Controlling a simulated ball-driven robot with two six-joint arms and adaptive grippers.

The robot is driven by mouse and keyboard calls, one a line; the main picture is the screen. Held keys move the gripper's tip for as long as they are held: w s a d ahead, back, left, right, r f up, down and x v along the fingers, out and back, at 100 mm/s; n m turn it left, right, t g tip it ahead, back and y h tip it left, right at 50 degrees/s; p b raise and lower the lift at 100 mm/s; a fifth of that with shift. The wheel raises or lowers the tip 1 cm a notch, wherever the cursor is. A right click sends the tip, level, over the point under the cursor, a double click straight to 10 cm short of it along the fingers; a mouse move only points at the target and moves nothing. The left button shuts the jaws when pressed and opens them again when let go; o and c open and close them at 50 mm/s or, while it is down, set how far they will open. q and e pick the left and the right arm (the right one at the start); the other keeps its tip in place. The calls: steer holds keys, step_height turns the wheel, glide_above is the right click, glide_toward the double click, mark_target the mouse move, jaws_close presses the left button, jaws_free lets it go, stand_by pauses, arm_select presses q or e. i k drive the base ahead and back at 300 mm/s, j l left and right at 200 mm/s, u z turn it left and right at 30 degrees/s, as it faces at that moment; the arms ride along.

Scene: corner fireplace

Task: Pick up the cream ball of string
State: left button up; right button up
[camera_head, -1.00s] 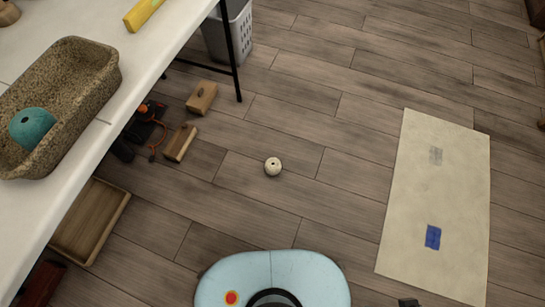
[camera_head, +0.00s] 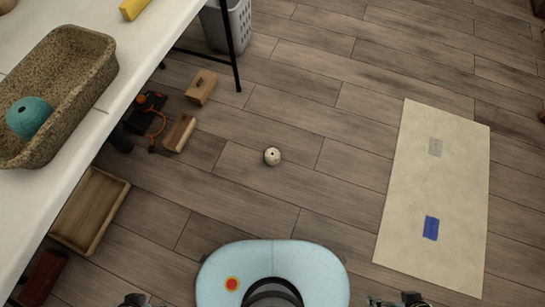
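The cream ball of string (camera_head: 272,156) lies on the wooden floor near the middle of the view, with a small dark hole on top. It stands clear of other objects, beyond my light blue base. My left gripper (camera_head: 136,299) shows only in part at the bottom edge, left of my base. My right gripper (camera_head: 396,300) shows only in part at the bottom edge, right of my base. Both are well apart from the ball, and their fingers are too cut off to read.
A white table (camera_head: 60,185) on the left bears a speckled tub (camera_head: 85,85) with a teal ball (camera_head: 29,117). Wooden blocks (camera_head: 180,133), a wooden tray (camera_head: 90,210) and a grey basket (camera_head: 237,25) are on the floor. A pale mat (camera_head: 440,185) lies right. Floor around the ball is clear.

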mark_target(271, 156)
steer(key=i+l+u, duration=0.1)
steer(key=u, duration=1.55)
steer(key=l+u, duration=0.4)
steer(key=k+l+u, duration=0.1)
steer(key=l+u, duration=0.3)
steer(key=k+l+u, duration=0.1)
steer(key=l+u, duration=0.3)
steer(key=k+l+u, duration=0.15)
steer(key=u, duration=0.25)
